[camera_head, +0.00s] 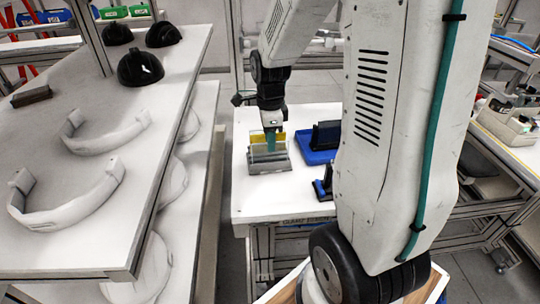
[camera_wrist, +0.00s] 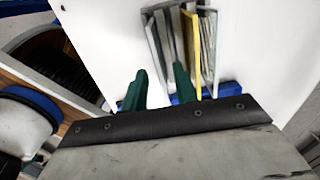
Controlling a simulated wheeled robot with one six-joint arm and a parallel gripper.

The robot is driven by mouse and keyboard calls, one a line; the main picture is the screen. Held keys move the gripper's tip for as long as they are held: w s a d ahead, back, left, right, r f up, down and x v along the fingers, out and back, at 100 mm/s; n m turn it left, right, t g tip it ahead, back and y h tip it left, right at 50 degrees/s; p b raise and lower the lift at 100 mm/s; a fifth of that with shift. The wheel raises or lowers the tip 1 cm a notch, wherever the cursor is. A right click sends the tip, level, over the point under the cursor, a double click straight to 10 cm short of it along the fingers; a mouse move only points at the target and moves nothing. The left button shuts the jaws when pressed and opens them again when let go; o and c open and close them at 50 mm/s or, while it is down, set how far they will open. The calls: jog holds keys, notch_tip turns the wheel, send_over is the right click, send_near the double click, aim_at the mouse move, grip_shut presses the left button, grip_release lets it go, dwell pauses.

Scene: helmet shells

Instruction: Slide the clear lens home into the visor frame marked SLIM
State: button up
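A grey slotted rack (camera_head: 270,166) holds several upright panes on the white table. A yellow pane (camera_wrist: 192,55) stands among greyish see-through ones (camera_wrist: 209,45) in the wrist view; which of these is the clear lens I cannot tell. My gripper (camera_head: 271,140) points down at the rack. Dark visor frames sit on blue bases right of the rack, one farther back (camera_head: 326,135) and one nearer (camera_head: 323,187), partly hidden by my arm. I cannot read any SLIM mark.
A white bench at left carries pale curved bands (camera_head: 70,205), black helmet shells (camera_head: 140,67) and a dark block (camera_head: 32,96). A side table with bins (camera_head: 505,122) stands at right. The small table's front left is clear.

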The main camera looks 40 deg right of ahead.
aim_at(270, 155)
notch_tip(270, 155, down, 4)
jog(key=shift+f, duration=0.1)
grip_shut()
